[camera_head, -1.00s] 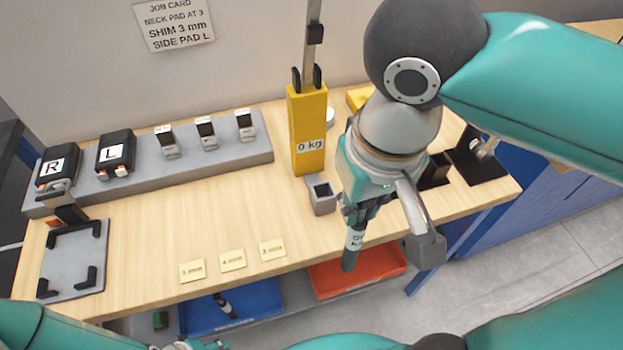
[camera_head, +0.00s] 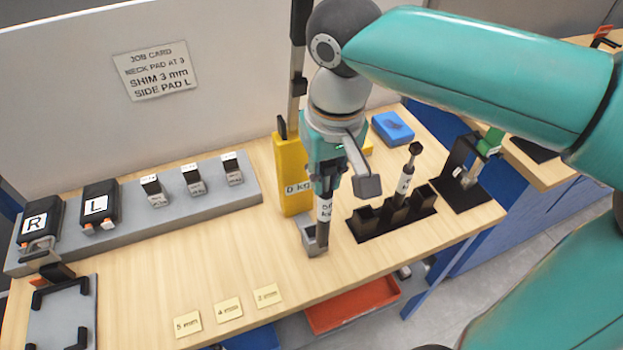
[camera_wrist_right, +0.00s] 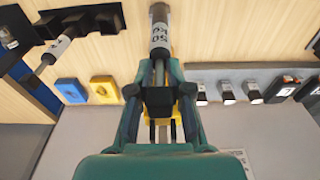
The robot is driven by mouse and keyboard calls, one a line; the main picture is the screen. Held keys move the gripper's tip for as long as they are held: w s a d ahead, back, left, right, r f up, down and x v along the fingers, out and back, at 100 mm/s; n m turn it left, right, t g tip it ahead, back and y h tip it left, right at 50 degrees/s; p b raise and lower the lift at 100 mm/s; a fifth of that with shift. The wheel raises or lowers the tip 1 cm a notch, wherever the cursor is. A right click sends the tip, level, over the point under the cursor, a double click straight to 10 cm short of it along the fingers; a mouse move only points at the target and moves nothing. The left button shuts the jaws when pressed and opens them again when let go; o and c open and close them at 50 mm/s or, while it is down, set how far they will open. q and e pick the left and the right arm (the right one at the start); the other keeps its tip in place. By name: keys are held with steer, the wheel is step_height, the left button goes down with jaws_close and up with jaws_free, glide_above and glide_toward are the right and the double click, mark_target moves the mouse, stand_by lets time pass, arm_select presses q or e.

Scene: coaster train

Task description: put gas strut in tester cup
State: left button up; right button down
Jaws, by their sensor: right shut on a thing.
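My right gripper (camera_head: 326,172) is shut on a gas strut (camera_head: 324,208) with a white label and dark lower end. The strut hangs nearly upright at the tester cup (camera_head: 308,243), a small grey square cup at the foot of the yellow tester (camera_head: 291,178). The strut's dark end overlaps the cup's right side; I cannot tell whether it is inside or in front. In the right wrist view the strut (camera_wrist_right: 159,38) runs out from between the fingers (camera_wrist_right: 158,92), and the cup cannot be made out. My left gripper is not in view.
A black rack (camera_head: 372,226) right of the cup holds another labelled strut (camera_head: 404,183). A blue block (camera_head: 392,128) lies behind. A grey shelf (camera_head: 140,228) with pads and shims is at left. Small yellow cards (camera_head: 228,309) lie in front; the wood between is clear.

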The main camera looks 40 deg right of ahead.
steer(key=w+d+f+p, duration=0.1)
steer(key=w+f, duration=0.3)
steer(key=f, duration=0.3)
steer(key=shift+w, duration=0.15)
stand_by(0.6)
steer(key=shift+f, duration=0.15)
steer(key=c, duration=1.1)
jaws_free()
